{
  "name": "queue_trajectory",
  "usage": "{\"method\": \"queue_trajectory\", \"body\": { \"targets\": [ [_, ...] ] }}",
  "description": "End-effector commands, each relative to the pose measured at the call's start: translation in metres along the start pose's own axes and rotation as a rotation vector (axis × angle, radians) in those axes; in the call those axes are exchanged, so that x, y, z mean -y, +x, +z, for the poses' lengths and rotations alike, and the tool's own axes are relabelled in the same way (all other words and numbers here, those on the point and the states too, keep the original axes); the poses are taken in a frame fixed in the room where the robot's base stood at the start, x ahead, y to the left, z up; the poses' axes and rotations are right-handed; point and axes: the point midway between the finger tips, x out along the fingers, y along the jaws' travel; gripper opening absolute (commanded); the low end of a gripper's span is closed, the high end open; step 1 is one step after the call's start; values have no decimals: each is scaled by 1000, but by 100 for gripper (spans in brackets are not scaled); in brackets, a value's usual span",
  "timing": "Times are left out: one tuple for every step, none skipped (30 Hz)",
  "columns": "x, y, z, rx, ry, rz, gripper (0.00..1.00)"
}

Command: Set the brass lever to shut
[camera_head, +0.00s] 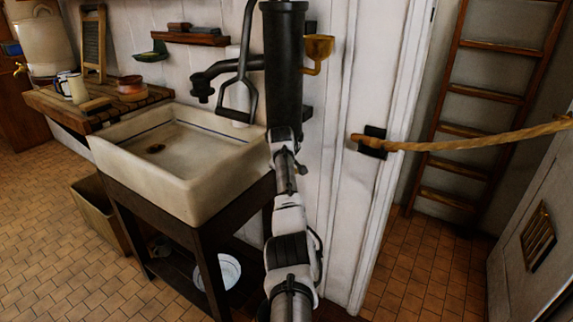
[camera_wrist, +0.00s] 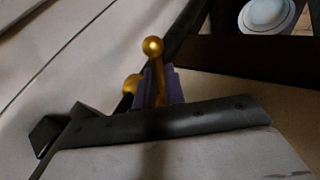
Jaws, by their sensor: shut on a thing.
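The brass lever (camera_wrist: 153,46) shows in the wrist view as a round brass knob on a short brass stem. A second brass knob (camera_wrist: 131,84) sits just left of and below it. The fingers of my gripper (camera_wrist: 159,78) stand on either side of the stem and are shut on it, with the upper knob sticking out past the fingertips. The lower part of the stem is hidden by my gripper. In the head view my arm runs up the middle, and I cannot make out the lever or the fingertips there.
A stone sink (camera_head: 180,190) on a dark stand is left of my arm, with a black hand pump (camera_head: 284,70) above. A brass cup-like piece (camera_head: 318,46) is beside the pump. A rope (camera_head: 470,140) crosses the doorway on the right. A bowl (camera_head: 230,271) sits under the sink.

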Motion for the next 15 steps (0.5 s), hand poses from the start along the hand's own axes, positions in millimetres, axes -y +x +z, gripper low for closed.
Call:
{"method": "queue_trajectory", "body": {
  "targets": [
    [0, 0, 0, 2, -2, 1, 0],
    [0, 0, 0, 3, -2, 1, 0],
    [0, 0, 0, 3, -2, 1, 0],
    [0, 0, 0, 3, -2, 1, 0],
    [0, 0, 0, 3, -2, 1, 0],
    [0, 0, 0, 2, -2, 1, 0],
    [0, 0, 0, 2, -2, 1, 0],
    [0, 0, 0, 2, -2, 1, 0],
    [0, 0, 0, 2, -2, 1, 0],
    [0, 0, 0, 2, -2, 1, 0],
    [0, 0, 0, 2, -2, 1, 13],
    [0, 0, 0, 2, -2, 1, 18],
    [0, 0, 0, 2, -2, 1, 22],
    [0, 0, 0, 2, -1, 1, 26],
    [0, 0, 0, 1, -1, 1, 31]
  ]
}}
